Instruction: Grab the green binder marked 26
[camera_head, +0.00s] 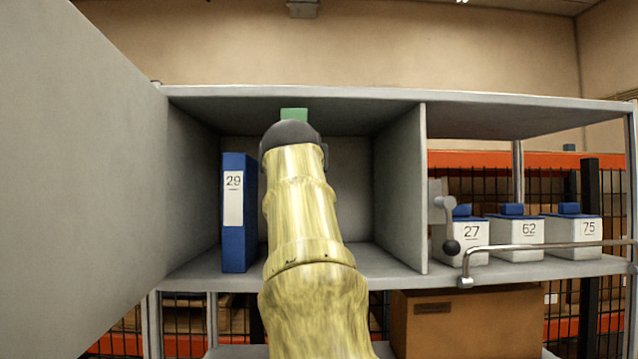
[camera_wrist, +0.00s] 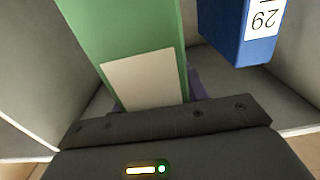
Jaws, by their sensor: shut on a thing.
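The green binder (camera_wrist: 125,35) stands in front of my wrist camera, with a pale label whose number I cannot read. Only its top (camera_head: 293,114) shows in the head view, above my arm's end, inside the grey cabinet compartment. In the head view my gripper (camera_head: 290,135) is mostly hidden behind my arm.
A blue binder (camera_head: 238,212) marked 29 stands upright to the left in the same compartment. An open grey door (camera_head: 75,170) fills the left side. White boxes with blue lids marked 27 (camera_head: 466,240), 62 (camera_head: 516,238) and 75 (camera_head: 573,237) stand right of the divider (camera_head: 402,185).

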